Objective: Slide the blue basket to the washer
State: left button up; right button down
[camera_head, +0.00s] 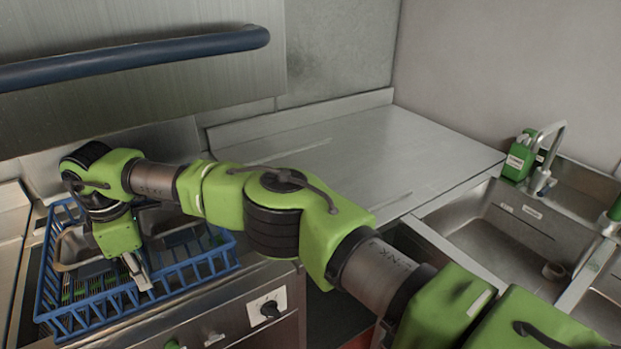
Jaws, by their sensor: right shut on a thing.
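The blue basket (80,319) is an open plastic lattice rack at the lower left, holding metal containers and other items partly hidden by my arm. My right gripper (141,280) reaches down from above and is shut on the near rim of the basket. The fingertips are small in this view. A large steel hood with a dark blue bar handle (140,58) hangs at the upper left, behind and above the basket; it looks like part of the washer. My left gripper is not in view.
A bare steel counter (400,150) lies behind my right arm. A double sink (510,235) with a faucet (547,160) and a green bottle (519,157) is at the right.

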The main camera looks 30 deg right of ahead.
jog(key=shift+d, duration=0.1)
jog(key=c, duration=2.3)
grip_release()
jog(key=shift+w+d, duration=0.1)
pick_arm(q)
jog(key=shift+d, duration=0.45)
pick_arm(e)
jog(key=shift+o, duration=0.7)
jog(key=o, duration=0.5)
jog(key=shift+s+f, duration=0.15)
jog(key=shift+s, duration=0.05)
jog(key=shift+c, duration=0.2)
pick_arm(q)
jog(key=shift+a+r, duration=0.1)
pick_arm(e)
jog(key=shift+r, duration=0.2)
